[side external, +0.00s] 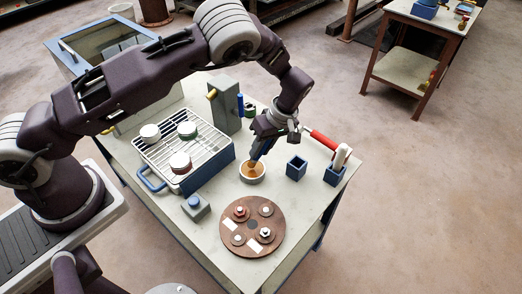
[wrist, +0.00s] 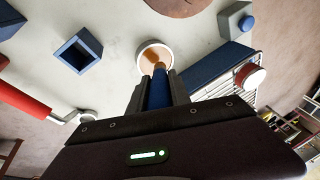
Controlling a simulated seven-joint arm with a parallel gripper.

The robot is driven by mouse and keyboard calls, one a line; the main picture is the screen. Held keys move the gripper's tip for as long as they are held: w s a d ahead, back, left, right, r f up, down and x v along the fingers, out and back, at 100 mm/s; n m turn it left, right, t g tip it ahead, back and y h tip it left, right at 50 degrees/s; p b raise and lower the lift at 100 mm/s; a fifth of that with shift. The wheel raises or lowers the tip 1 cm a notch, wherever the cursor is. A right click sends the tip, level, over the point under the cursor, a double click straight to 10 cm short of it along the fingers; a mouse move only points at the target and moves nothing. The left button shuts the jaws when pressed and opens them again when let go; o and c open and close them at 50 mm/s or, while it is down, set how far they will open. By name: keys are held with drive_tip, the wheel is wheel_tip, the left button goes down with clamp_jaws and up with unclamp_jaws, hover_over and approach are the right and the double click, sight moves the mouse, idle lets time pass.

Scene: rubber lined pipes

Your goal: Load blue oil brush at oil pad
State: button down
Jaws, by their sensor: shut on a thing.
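The oil pad is a small white round dish (side external: 244,177) with amber oil inside; it stands on the grey-white table, and also shows in the wrist view (wrist: 142,62). My gripper (side external: 257,149) is just above the dish, pointing down and tilted. In the wrist view its fingers (wrist: 158,88) are shut on the blue-handled oil brush (wrist: 158,94). The brush's tan tip (wrist: 160,68) is at the dish, over or in the amber oil; I cannot tell whether it touches.
An empty blue square holder (side external: 296,168) stands right of the dish. Another blue holder (side external: 335,175) carries a white-handled tool near a red-handled one (side external: 322,139). A wire rack (side external: 180,148) is left. A brown round plate (side external: 252,248) with fittings lies in front.

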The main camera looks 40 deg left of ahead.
drive_tip(key=shift+r, duration=2.85)
